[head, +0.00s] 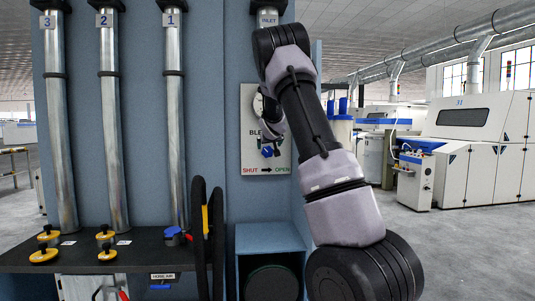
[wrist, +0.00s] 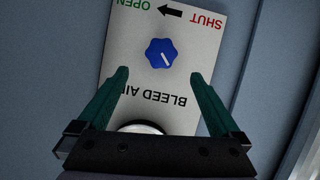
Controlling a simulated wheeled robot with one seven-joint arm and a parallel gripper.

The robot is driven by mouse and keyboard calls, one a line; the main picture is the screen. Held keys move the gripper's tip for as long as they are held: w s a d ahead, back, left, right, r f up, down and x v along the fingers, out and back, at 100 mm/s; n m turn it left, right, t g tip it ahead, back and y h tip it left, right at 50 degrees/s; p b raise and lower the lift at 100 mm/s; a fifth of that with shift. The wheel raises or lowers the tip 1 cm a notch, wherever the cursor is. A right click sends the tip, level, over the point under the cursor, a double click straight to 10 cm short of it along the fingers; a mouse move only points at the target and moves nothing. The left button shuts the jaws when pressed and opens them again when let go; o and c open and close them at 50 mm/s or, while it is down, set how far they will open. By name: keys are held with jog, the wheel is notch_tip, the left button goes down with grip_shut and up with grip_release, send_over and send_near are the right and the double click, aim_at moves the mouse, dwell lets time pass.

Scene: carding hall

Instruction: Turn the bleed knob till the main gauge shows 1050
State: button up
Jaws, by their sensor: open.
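The blue lobed bleed knob (head: 267,152) sits on a white plate (head: 281,160) marked SHUT and OPEN with an arrow towards OPEN. The wrist view shows the knob (wrist: 161,53) upside down, its white mark pointing down and right. My gripper (wrist: 160,76) is open, its green fingertips either side of and just short of the knob in the picture, apart from it. A round white-faced thing (wrist: 140,127) on the plate is mostly hidden by my gripper; I cannot tell if it is the main gauge. No gauge reading is legible.
Metal pipes labelled 3 (head: 57,140), 2 (head: 113,140) and 1 (head: 173,140) stand left on the blue panel (head: 215,90). A dark shelf (head: 140,256) below bears yellow knobs (head: 106,235) and a blue-topped part (head: 173,233). Machines (head: 480,150) stand right beyond open floor.

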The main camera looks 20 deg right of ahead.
aim_at(267, 151)
jog(key=x, duration=1.2)
jog(key=shift+a, duration=0.15)
jog(key=shift+r, duration=0.1)
jog(key=c, duration=1.3)
jog(key=shift+a+n+h, duration=0.2)
jog(key=shift+n+h, duration=0.3)
jog(key=shift+n, duration=0.3)
jog(key=shift+d+n+h, duration=0.2)
jog(key=shift+n+h, duration=0.6)
jog(key=shift+n, duration=0.4)
